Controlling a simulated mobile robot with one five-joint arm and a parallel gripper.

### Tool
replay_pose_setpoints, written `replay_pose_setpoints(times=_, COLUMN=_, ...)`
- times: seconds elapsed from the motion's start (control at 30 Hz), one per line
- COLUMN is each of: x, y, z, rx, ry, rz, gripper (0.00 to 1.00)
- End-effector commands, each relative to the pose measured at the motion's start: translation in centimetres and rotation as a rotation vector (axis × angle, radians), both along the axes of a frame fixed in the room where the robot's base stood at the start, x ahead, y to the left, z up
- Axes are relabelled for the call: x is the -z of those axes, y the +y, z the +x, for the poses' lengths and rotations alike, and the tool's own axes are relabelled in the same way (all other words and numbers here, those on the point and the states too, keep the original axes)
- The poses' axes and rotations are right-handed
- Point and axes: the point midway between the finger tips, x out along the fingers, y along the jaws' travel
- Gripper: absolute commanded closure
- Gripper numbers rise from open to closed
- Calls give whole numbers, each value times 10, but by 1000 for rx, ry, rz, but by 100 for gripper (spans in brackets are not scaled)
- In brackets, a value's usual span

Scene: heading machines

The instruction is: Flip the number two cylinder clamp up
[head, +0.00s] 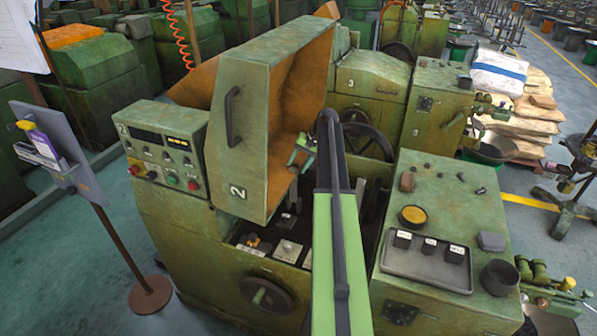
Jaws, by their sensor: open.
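The green machine marked 2 (160,205) stands in front of me, with its big box-shaped cover (237,125) raised and its orange inner side showing. My arm reaches up from the bottom over the machine's open bay. My gripper (295,165) is open and appears small, just left of the arm's far end, beside the cover's inner side. The number two cylinder clamp cannot be picked out clearly. Small fittings show in the bay, including a white block (287,251) and a yellowish part (252,241). My arm hides the bay's middle.
A control panel (163,150) is at the left of the machine. A sign stand (150,294) is at far left. Machine 3 (370,80) stands behind.

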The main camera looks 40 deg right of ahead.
Motion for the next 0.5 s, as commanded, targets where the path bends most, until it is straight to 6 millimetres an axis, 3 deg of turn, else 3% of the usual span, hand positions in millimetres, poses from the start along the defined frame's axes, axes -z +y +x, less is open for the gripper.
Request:
replay_pose_setpoints(times=0.17, x=-2, y=0, z=0, rx=0, ry=0, rz=0, gripper=52)
replay_pose_setpoints(times=0.5, x=-2, y=-1, z=0, rx=1, ry=0, rz=0, gripper=97)
